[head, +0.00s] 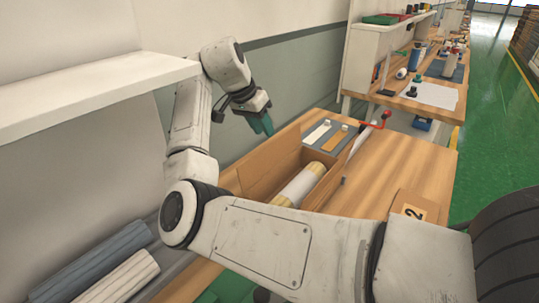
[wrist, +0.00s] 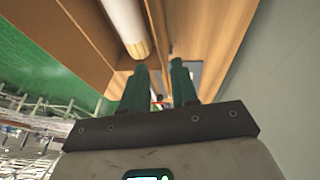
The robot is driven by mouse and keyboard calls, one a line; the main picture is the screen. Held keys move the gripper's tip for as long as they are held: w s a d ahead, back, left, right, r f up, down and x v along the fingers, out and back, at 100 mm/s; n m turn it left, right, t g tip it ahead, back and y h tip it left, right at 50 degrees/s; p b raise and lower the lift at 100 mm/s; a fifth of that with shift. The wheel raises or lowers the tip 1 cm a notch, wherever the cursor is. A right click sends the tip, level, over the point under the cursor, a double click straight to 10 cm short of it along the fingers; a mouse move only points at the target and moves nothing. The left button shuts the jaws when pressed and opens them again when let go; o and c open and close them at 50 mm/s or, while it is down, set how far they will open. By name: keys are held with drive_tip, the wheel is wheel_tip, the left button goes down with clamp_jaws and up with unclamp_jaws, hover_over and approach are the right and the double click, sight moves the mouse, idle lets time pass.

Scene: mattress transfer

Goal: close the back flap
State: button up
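An open brown box (head: 258,190) stands on the wooden table, with a white roll with tan ends (head: 300,185) lying inside. The back flap (head: 268,160) stands up along the wall side of the box.
The grey wall (head: 310,78) is close behind my gripper. A grey tray (head: 332,132) with two small flat pieces and a red-handled tool (head: 384,118) lie beyond the box. A card marked 2 (head: 413,210) lies at the table's right. A white shelf (head: 90,90) juts out at left.

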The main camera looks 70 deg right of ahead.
sight(280, 159)
drive_tip(key=x, duration=1)
drive_tip(key=shift+s+d+f+p, duration=0.1)
drive_tip(key=shift+f+p, duration=0.15)
drive_tip(key=shift+p, duration=0.05)
clamp_jaws()
idle(1.0)
